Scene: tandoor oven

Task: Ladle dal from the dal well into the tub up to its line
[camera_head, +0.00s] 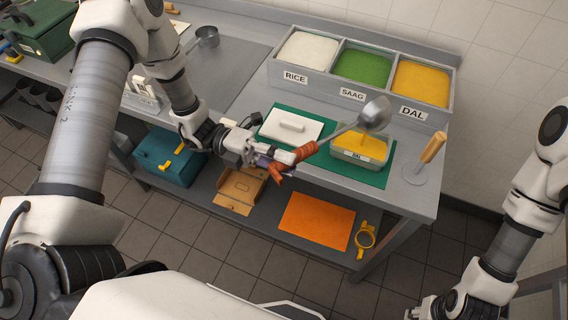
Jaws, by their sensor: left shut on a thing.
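My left gripper (262,158) is shut on the orange-brown handle of a steel ladle (345,129). The ladle reaches to the right, and its bowl (376,112) is tilted above the tub. A thin yellow streak below the bowl looks like falling dal. The clear tub (345,156) stands on a green mat (378,179), has a label on its front and holds yellow dal. Its fill line is too small to make out. The dal well (421,84), full of yellow dal, is the rightmost of three labelled wells. My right gripper (425,309) is at the bottom edge, its fingers unclear.
The rice well (309,50) and saag well (363,67) are left of the dal well. A white lid (291,126) lies on the mat left of the tub. A wooden-handled tool (431,150) stands at the counter's right end. An orange sheet (316,221) lies on the lower shelf.

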